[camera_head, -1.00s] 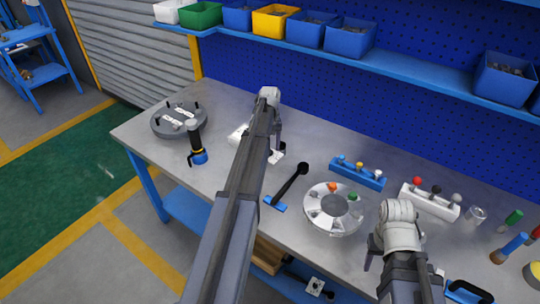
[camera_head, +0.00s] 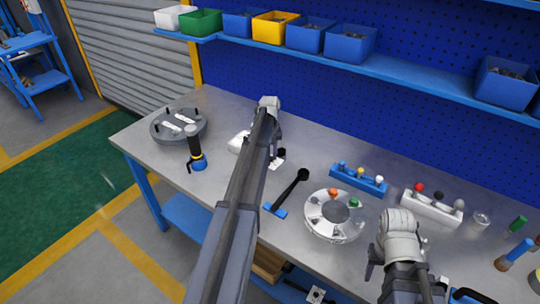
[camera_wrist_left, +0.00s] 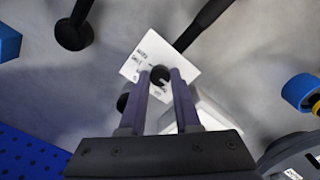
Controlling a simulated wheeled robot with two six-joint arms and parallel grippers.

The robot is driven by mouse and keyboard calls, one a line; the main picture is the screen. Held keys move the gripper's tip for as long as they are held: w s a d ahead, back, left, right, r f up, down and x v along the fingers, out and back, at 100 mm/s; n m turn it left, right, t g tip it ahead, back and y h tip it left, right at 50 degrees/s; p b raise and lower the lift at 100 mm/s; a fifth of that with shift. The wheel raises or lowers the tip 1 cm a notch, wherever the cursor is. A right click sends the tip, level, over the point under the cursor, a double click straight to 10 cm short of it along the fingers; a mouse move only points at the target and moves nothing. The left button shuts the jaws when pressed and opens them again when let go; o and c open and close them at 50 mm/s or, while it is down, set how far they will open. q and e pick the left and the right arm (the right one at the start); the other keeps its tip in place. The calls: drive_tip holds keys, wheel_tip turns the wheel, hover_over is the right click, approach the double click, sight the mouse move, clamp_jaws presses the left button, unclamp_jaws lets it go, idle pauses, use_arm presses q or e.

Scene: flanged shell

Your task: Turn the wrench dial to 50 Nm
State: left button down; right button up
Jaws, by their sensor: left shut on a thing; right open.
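The dial is a small black knob (camera_wrist_left: 160,74) on a white plate (camera_wrist_left: 186,66) with dark printed marks, too small to read in the left wrist view. My left gripper (camera_wrist_left: 161,80) is shut on the knob, one finger on each side. In the head view the plate (camera_head: 277,164) shows only in part beside my left gripper (camera_head: 274,148), and my arm hides much around it. A black bar (camera_wrist_left: 206,22) runs up from behind the plate in the wrist view. My right gripper (camera_head: 399,258) is open and empty over the right part of the bench.
A black tool with a blue end (camera_head: 290,190) lies right of my left arm. A round silver flanged shell (camera_head: 320,224), a blue rack (camera_head: 358,180) and a white rack (camera_head: 432,207) stand further right. A grey disc (camera_head: 178,136) and a blue-based tool (camera_head: 197,160) are at left.

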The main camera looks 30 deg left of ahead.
idle(0.5)
use_arm(q)
drive_tip(key=m, duration=0.5)
drive_tip(key=shift+m, duration=0.4)
drive_tip(key=m, duration=0.6)
idle(0.4)
drive_tip(key=c, duration=0.6)
unclamp_jaws()
drive_tip(key=shift+r, duration=0.1)
use_arm(e)
drive_tip(key=shift+r, duration=0.1)
